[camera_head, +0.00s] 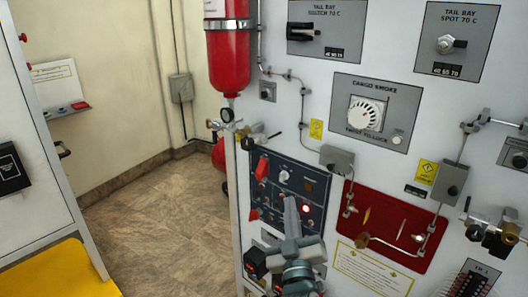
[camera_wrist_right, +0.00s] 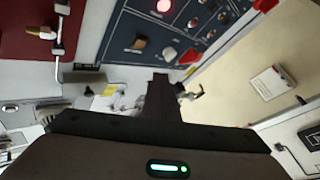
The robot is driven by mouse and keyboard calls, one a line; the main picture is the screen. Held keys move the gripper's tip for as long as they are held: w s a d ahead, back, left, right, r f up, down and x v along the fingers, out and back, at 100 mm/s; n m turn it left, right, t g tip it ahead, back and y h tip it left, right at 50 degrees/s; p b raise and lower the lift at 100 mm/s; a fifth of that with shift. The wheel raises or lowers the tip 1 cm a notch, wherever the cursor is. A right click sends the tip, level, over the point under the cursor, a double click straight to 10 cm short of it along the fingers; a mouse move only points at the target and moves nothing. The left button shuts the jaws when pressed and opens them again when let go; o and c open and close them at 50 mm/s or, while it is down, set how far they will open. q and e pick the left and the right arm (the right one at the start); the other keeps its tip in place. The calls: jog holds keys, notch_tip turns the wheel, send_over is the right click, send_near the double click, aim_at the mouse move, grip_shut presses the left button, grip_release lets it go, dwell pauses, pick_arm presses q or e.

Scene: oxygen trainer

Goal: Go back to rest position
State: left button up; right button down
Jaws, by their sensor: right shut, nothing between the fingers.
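My right gripper (camera_head: 291,205) shows in the head view at the bottom centre, pointing up in front of the trainer panel. Its fingers are together with nothing between them. In the right wrist view the closed fingers (camera_wrist_right: 160,85) stick up at the middle, over the lower edge of the dark blue switch panel (camera_wrist_right: 180,30). That switch panel (camera_head: 283,183) lies behind the gripper in the head view, with red guards, knobs and a lit red lamp (camera_head: 306,209). I cannot tell whether the fingertips touch it. My left gripper is not in view.
A red cylinder (camera_head: 228,60) hangs at the panel's left edge. A red plate (camera_head: 390,225) with pipe fittings is right of the gripper. The cargo smoke detector (camera_head: 366,114) sits above. A yellow surface (camera_head: 60,275) is at lower left. The tiled floor (camera_head: 160,220) between is clear.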

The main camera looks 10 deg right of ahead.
jog(key=s+a+f+g+y, duration=0.1)
jog(key=f+g, duration=0.1)
jog(key=f, duration=1.1)
jog(key=s+a+f+n+g+y, duration=0.1)
jog(key=a+f+g+y, duration=0.15)
jog(key=f, duration=0.95)
jog(key=s+f+g, duration=0.1)
jog(key=f+g, duration=0.2)
jog(key=f, duration=1)
jog(key=s+d+f+g+b, duration=0.1)
jog(key=s+f+g, duration=0.1)
jog(key=s+f, duration=0.7)
jog(key=s+f+g, duration=0.3)
jog(key=s+f, duration=0.2)
jog(key=f, duration=0.8)
jog(key=s+d+f+g, duration=0.2)
jog(key=s+f, duration=0.5)
jog(key=s, duration=0.6)
jog(key=s+d+f+m+g+b, duration=0.1)
jog(key=s+d+f+g, duration=0.2)
jog(key=s, duration=1.1)
jog(key=s+d+f+m+g, duration=0.1)
jog(key=s+d+f, duration=0.4)
jog(key=s+f, duration=0.5)
jog(key=s+g, duration=0.1)
jog(key=s, duration=0.2)
jog(key=shift+s+f+g, duration=0.25)
jog(key=shift+f+g, duration=0.05)
jog(key=shift+g, duration=0.05)
